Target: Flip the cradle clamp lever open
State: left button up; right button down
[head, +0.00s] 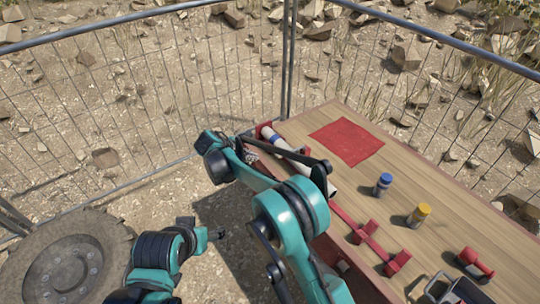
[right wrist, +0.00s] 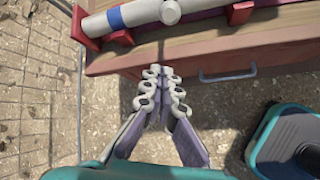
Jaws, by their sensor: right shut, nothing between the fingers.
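A pale tube with a blue band (head: 274,137) lies along the near-left edge of the bench, partly hidden behind my right arm in the head view. In the right wrist view the tube (right wrist: 138,14) rests in red cradle blocks (right wrist: 86,28), with a pale round knob (right wrist: 170,11) on its near side. I cannot make out the clamp lever clearly. My right gripper (right wrist: 164,80) is shut and empty, its tips apart from the tube, just off the bench's front edge. My left gripper (head: 219,234) is small and dark at the lower left, away from the bench; its jaws are unclear.
The wooden bench (head: 448,215) carries a red mat (head: 346,141), a blue-capped jar (head: 383,184), a yellow-capped jar (head: 418,216) and a red tool (head: 475,262). A handle (right wrist: 228,76) sits on the bench's front. A tire (head: 65,262) lies lower left. Wire fencing (head: 150,90) stands behind.

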jog(key=shift+f, duration=0.2)
jog(key=b+x, duration=0.3)
jog(key=x, duration=0.7)
jog(key=d+r, duration=0.2)
jog(key=r, duration=0.1)
jog(key=shift+s+d+r+b, duration=0.15)
jog(key=shift+d+b, duration=0.05)
jog(key=shift+b, duration=0.1)
jog(key=shift+s+r, duration=0.1)
jog(key=shift+r, duration=0.1)
